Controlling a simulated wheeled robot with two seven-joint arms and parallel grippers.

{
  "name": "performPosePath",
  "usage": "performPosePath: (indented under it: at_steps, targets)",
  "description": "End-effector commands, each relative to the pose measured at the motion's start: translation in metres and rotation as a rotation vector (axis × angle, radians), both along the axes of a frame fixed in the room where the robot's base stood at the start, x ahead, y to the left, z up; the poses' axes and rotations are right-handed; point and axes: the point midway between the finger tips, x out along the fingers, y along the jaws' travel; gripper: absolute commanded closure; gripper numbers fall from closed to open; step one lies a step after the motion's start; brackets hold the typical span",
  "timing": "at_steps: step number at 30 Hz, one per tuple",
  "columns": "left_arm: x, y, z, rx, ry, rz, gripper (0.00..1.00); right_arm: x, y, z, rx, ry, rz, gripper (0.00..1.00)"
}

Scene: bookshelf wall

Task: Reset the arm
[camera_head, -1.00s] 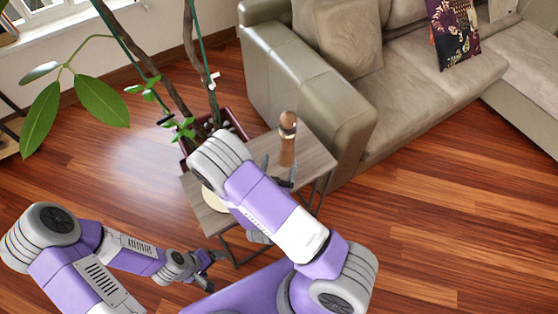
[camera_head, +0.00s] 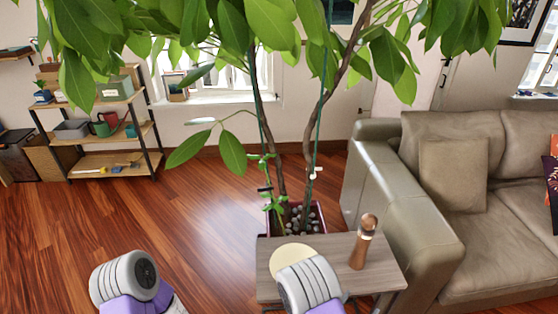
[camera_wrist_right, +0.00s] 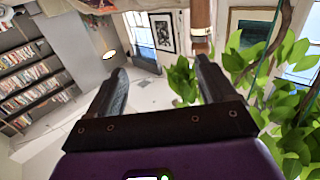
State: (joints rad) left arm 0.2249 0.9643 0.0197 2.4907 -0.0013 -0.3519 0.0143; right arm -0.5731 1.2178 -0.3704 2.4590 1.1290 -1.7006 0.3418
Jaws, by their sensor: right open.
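My right arm (camera_head: 308,285) comes up from the bottom of the head view, in front of the small wooden side table (camera_head: 375,270). In the right wrist view my right gripper (camera_wrist_right: 160,85) has its two dark fingers wide apart, with nothing between them. A brown wooden mill (camera_head: 363,242) stands upright on the table, right of my right arm. It also shows in the wrist view (camera_wrist_right: 200,18), beyond the right-hand finger. My left arm (camera_head: 125,280) shows only as a grey and purple link at the lower left; its gripper is out of view.
A pale round plate (camera_head: 291,257) lies on the table, partly behind my right arm. A potted plant (camera_head: 305,218) stands behind the table. A beige sofa (camera_head: 400,200) is close on the right. A shelf rack (camera_head: 105,130) stands at the back left. Wooden floor (camera_head: 190,210) is free at left.

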Motion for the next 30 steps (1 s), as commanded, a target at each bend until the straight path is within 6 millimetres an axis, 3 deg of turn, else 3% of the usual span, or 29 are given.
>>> performPosePath:
  at_steps: [4,11,14,18,24,30]
  targets:
    - [0.0,0.0,0.0,0.0,0.0,0.0,0.16,-0.003,-0.005,-0.044,0.139,0.162,-0.004,0.16]
    - [0.0,0.0,0.0,0.0,-0.001,0.0,0.16,-0.016,0.006,-0.108,0.364,0.425,0.032,0.16]
    - [0.0,0.0,0.0,0.0,0.0,0.0,0.16,-0.028,0.02,-0.137,0.488,0.57,0.071,0.16]
    - [0.0,0.0,0.001,0.0,0.0,0.0,0.16,-0.056,0.053,-0.174,0.698,0.82,0.183,0.16]
    - [0.0,0.0,0.001,0.0,0.0,0.0,0.16,-0.102,0.103,-0.186,0.92,1.139,0.442,0.16]
    - [0.0,0.0,0.001,0.0,0.0,0.0,0.16,-0.128,0.121,-0.178,0.982,1.292,0.614,0.16]
